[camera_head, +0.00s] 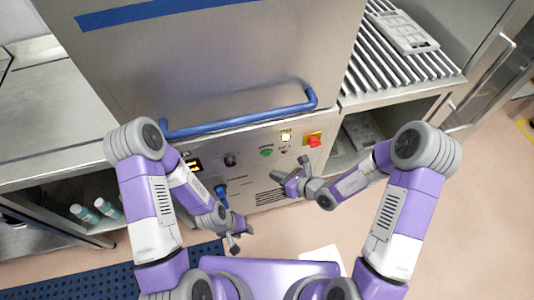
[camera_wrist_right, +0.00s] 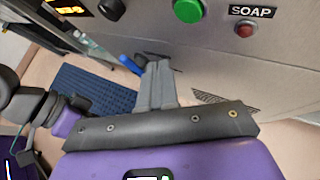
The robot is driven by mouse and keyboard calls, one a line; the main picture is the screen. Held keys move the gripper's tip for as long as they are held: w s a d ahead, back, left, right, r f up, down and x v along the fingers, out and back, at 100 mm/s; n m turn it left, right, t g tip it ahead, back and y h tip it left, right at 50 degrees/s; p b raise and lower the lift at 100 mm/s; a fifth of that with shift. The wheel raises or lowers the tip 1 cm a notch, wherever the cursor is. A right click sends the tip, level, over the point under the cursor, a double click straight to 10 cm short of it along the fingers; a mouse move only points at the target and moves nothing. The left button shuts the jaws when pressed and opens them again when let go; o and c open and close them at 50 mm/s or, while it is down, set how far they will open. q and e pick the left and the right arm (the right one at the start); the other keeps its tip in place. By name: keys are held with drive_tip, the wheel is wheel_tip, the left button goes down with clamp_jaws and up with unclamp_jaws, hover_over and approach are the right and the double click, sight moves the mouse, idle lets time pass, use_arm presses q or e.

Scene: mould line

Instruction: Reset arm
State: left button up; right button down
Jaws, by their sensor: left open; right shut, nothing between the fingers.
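My left gripper (camera_head: 235,241) is low in the head view, in front of the lower part of the machine's panel, with its jaws open and empty. My right gripper (camera_head: 279,174) is at the right part of the panel, below the green button (camera_head: 266,153). In the right wrist view its grey fingers (camera_wrist_right: 160,84) are together with nothing between them. Both arms are bent, with the elbows out to the sides. I see neither gripper holding anything.
The steel machine (camera_head: 220,65) has a blue bar handle (camera_head: 240,115), a red switch (camera_head: 314,140) and a blue lever (camera_head: 221,194). A roller conveyor (camera_head: 385,65) bearing a grey tray (camera_head: 404,32) is at right. Bottles (camera_head: 84,214) stand on the left shelf. A blue mat (camera_head: 75,284) lies on the floor.

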idle(0.8)
drive_tip(key=s+d+f+n+g+h, duration=0.1)
drive_tip(key=s+f+n+g, duration=0.2)
drive_tip(key=s+n+g, duration=0.4)
drive_tip(key=s+d+f+n+g+h, duration=0.1)
drive_tip(key=s+f+n+g, duration=0.2)
drive_tip(key=s, duration=0.6)
drive_tip(key=d+f+n+t+h+p, duration=0.2)
drive_tip(key=d+f+n+t+h, duration=0.1)
drive_tip(key=n, duration=1.2)
drive_tip(key=d+f+h, duration=0.1)
drive_tip(key=d+f, duration=0.1)
drive_tip(key=d, duration=0.1)
drive_tip(key=shift+w+t, duration=0.25)
drive_tip(key=shift+t, duration=0.05)
